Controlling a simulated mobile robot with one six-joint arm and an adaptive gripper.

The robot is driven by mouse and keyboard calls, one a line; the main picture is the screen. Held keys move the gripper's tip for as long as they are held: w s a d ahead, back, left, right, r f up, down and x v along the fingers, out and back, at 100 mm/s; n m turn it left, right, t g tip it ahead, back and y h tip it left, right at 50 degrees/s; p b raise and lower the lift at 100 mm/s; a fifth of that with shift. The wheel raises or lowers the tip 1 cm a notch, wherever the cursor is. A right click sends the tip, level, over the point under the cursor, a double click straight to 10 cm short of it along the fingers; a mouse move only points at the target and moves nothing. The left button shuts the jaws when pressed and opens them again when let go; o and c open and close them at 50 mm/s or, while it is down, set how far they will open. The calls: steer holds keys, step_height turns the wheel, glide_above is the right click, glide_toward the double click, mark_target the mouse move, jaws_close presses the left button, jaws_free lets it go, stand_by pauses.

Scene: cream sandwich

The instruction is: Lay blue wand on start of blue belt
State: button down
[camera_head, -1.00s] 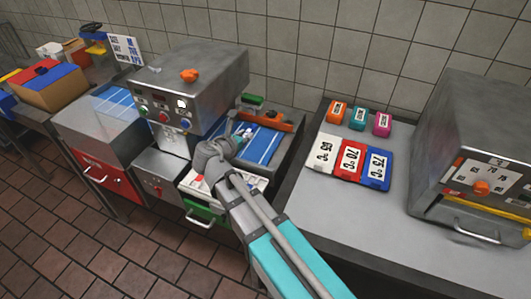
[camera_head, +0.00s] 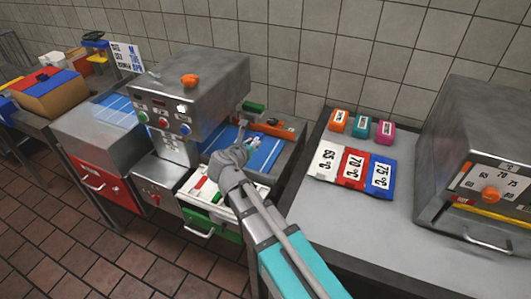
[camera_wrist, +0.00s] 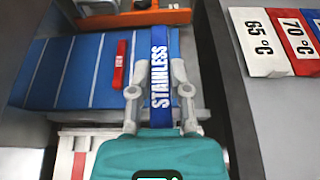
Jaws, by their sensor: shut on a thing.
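The wand points away from the gripper, along the right side of the blue belt (camera_wrist: 75,78). I cannot tell whether it touches the belt. The belt has thin white lines and also shows in the head view (camera_head: 264,158), right of the steel machine. A red wand (camera_wrist: 119,65) lies on the belt, left of the blue wand and apart from it. In the head view the blue wand is hard to make out behind my gripper.
A white tray (camera_head: 190,193) with a red piece stands before the belt, over a green-fronted drawer (camera_head: 226,230). The steel machine (camera_head: 190,85) rises on the left. An orange piece (camera_head: 272,128) lies behind the belt. Temperature cards (camera_head: 355,168) lie on the right counter.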

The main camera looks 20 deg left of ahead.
mark_target(266, 156)
steer(key=w+f+b, duration=0.4)
steer(key=w, duration=0.1)
steer(key=w+f+b, duration=0.2)
steer(key=w, duration=0.1)
steer(key=shift+w+d+f, duration=0.25)
steer(key=shift+w+d+f+b, duration=0.1)
steer(key=shift+w+f+b, duration=0.35)
steer(key=shift+w+f, duration=0.1)
steer(key=shift+w+f+b, duration=0.45)
steer(key=shift+f+b, duration=0.3)
steer(key=shift+b, duration=0.05)
steer(key=shift+f+b, duration=1.2)
steer(key=shift+f+b, duration=0.3)
